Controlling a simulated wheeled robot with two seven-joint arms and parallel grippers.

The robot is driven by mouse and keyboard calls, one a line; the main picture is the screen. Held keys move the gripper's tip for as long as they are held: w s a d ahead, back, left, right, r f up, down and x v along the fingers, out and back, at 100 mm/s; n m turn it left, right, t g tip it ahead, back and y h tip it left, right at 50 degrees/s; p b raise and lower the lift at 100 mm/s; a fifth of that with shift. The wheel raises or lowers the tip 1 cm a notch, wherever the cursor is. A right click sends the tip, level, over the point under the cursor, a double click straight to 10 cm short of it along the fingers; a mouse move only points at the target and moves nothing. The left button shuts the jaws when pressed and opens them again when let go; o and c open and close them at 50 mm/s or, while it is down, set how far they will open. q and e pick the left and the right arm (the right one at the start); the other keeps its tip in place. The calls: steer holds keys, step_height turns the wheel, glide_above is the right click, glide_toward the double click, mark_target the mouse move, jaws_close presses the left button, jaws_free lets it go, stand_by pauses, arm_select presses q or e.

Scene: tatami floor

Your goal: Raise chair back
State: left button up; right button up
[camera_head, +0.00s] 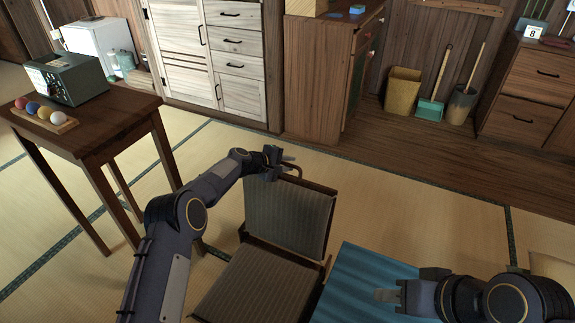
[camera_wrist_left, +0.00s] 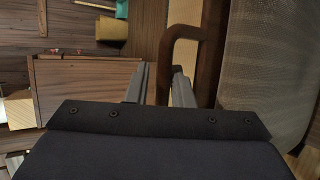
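The chair is low, with a grey ribbed back (camera_head: 287,217) in a brown frame and a ribbed seat (camera_head: 258,283). The back tilts up from the seat's far edge. A brown bar handle (camera_head: 296,168) sticks out at the back's top edge. My left gripper (camera_head: 284,162) is at this handle. In the left wrist view the handle (camera_wrist_left: 165,70) passes between the two fingers, with a gap on its left side, so the gripper looks open around it. My right gripper (camera_head: 392,296) is over the blue mat, away from the chair; its finger gap is unclear.
A blue ribbed mat or cushion (camera_head: 358,278) lies right of the chair. A wooden table (camera_head: 95,130) with a green device (camera_head: 68,78) and colored balls stands at left. Cabinets, a bin (camera_head: 402,92) and brooms line the back. Tatami beyond the chair is clear.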

arm_select(q)
steer(key=shift+s, duration=0.1)
steer(key=p+v, duration=0.2)
steer(key=v, duration=0.5)
steer(key=shift+a+r, duration=0.15)
steer(key=shift+a, duration=0.1)
steer(key=shift+s, duration=0.1)
